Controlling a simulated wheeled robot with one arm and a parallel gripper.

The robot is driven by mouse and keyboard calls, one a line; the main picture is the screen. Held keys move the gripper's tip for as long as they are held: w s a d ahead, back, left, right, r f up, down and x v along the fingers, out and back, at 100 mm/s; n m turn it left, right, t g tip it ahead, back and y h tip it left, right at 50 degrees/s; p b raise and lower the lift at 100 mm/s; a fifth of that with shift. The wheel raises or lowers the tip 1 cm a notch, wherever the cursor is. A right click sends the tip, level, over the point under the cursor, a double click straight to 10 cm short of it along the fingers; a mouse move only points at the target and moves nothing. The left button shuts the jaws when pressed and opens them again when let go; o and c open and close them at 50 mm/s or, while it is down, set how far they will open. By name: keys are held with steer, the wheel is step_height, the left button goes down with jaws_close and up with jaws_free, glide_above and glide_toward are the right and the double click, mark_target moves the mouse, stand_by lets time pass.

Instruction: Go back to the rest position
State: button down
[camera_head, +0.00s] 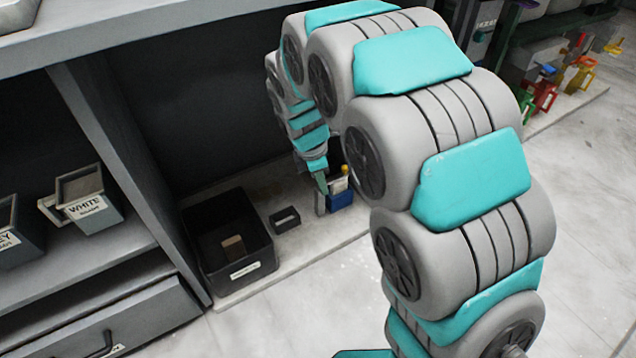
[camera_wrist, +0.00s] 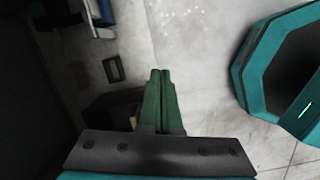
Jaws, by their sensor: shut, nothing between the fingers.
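My gripper (camera_wrist: 160,72) shows in the wrist view as two green fingers side by side, touching, with nothing between them. In the head view my gripper (camera_head: 322,190) hangs low at the end of my arched arm, beside a small blue container (camera_head: 340,200) with a yellow item in it. My arm covers part of the area behind it. The wrist view looks down on the floor and a low shelf strip.
A black bin (camera_head: 228,245) with a brown block (camera_head: 234,246) inside stands left of my gripper. A small dark tray (camera_head: 285,219) lies between them. A bin labelled WHITE (camera_head: 92,204) sits on the left shelf. Coloured clamps (camera_head: 545,92) stand at the upper right. The right floor is clear.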

steer(key=shift+d, duration=0.1)
stand_by(0.4)
steer(key=s+d+r+m+g+p, duration=0.1)
steer(key=s+d+r+m+p, duration=0.1)
steer(key=s+d+r+m, duration=0.2)
steer(key=s+d+r+m+g+y+p, duration=0.1)
steer(key=s+d+r+m, duration=0.4)
steer(key=s+m, duration=0.5)
steer(key=s+d+r+m+y+p, duration=0.1)
steer(key=s+d+r+m+p, duration=0.3)
steer(key=s, duration=1.4)
step_height(320, 180, up, 3)
steer(key=m, duration=0.3)
steer(key=shift+s+d+g, duration=0.15)
steer(key=shift+d+g, duration=0.2)
steer(key=shift+g, duration=0.05)
